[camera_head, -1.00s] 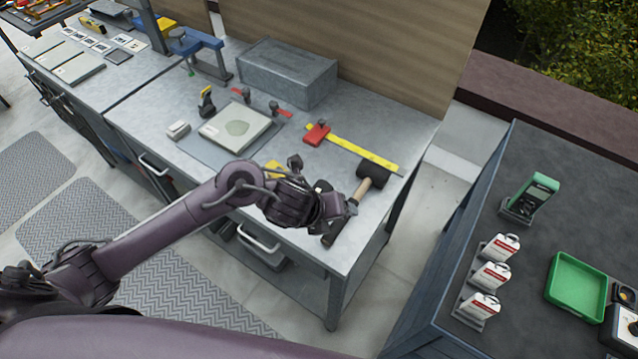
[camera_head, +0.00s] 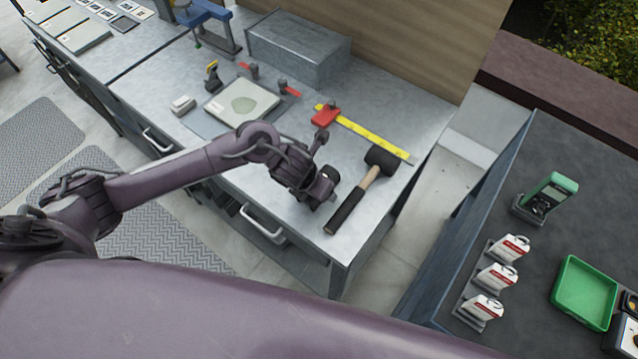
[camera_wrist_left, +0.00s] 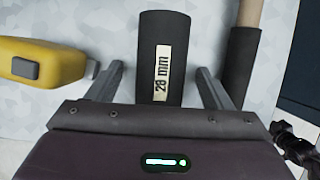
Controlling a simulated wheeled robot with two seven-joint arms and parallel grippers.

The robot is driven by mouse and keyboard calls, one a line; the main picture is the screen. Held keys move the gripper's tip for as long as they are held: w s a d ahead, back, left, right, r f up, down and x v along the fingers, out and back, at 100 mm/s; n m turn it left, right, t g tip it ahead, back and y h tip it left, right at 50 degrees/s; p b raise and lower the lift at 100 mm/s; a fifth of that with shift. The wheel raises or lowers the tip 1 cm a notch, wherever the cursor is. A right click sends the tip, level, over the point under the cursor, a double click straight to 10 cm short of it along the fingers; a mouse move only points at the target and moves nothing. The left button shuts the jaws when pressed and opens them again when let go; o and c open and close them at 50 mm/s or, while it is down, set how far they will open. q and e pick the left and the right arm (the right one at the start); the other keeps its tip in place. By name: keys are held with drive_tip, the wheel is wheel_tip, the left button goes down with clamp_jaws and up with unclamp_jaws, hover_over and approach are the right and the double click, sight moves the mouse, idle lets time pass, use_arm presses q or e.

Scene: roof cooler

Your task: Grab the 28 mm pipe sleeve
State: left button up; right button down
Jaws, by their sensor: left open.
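The 28 mm pipe sleeve (camera_wrist_left: 165,60) is a dark cylinder with a pale "28 mm" label, seen in the left wrist view. It lies on the grey bench top, its length running away from the gripper. My left gripper (camera_wrist_left: 159,70) is open, with one finger on each side of the sleeve and visible gaps to both. In the head view my left gripper (camera_head: 322,190) is low over the bench's front right part, left of the mallet. There the arm and hand largely hide the sleeve. My right gripper is not in view.
A black-headed mallet (camera_head: 348,207) lies close right of the gripper; its handle also shows in the wrist view (camera_wrist_left: 240,65). A yellow tool (camera_wrist_left: 45,62) lies left of the sleeve. A yellow rule (camera_head: 372,137) and grey box (camera_head: 298,50) are farther back.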

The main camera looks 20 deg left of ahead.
use_arm(q)
drive_tip(key=c, duration=1.1)
drive_tip(key=shift+c, duration=0.2)
